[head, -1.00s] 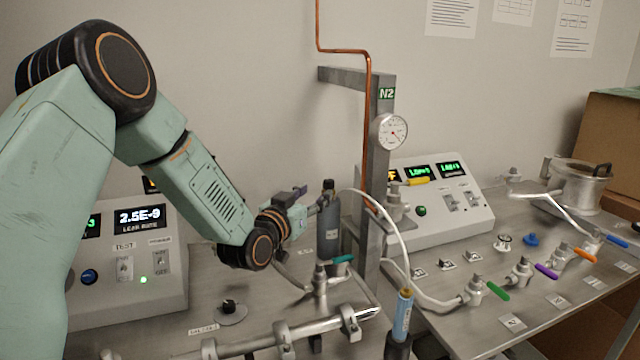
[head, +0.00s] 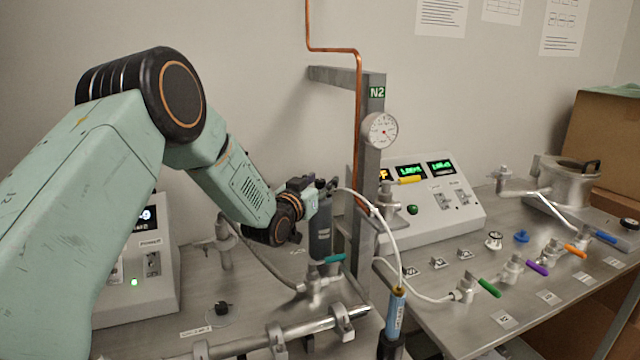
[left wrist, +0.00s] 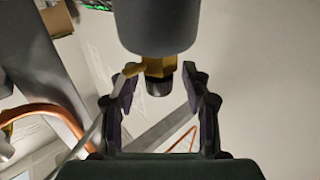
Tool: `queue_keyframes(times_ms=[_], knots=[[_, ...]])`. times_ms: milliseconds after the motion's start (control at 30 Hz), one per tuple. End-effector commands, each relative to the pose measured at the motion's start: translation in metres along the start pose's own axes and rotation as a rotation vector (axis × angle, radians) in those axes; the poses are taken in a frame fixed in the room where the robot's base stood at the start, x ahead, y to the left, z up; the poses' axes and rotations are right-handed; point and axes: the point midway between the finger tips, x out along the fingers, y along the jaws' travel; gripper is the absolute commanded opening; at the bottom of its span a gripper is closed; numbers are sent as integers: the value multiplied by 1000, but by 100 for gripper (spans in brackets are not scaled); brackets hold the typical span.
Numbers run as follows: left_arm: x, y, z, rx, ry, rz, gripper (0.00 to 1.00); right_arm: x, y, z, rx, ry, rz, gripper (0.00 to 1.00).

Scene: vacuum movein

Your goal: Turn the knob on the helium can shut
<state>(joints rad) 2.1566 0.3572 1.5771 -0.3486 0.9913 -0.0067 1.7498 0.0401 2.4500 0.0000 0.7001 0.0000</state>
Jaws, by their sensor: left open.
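The helium can is a dark grey cylinder (head: 320,232) standing upright on the bench, left of the metal post in the head view. In the left wrist view the can (left wrist: 155,25) appears inverted at the top, with a brass valve (left wrist: 159,65) and a black knob (left wrist: 159,85). My left gripper (head: 326,187) is at the top of the can and hides most of the valve there. In the left wrist view its fingers are open, one on each side of the knob, with gaps visible. My right gripper is not in view.
A grey post (head: 368,180) with a gauge (head: 380,131) and copper pipe (head: 359,130) stands close right of the can. A white hose (head: 388,225) runs from the valve area past the post. A teal-handled valve (head: 334,259) sits low before the can.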

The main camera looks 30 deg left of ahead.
Motion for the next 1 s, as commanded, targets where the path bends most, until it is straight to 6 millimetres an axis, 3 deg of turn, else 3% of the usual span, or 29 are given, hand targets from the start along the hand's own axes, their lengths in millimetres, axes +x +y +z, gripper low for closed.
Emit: queue_keyframes(times_ms=[167,733,1000], knots=[[0,0,0,0,0,0,48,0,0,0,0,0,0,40],[0,0,0,0,0,0,0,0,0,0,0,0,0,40],[0,0,0,-1,-1,-11,0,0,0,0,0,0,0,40]])
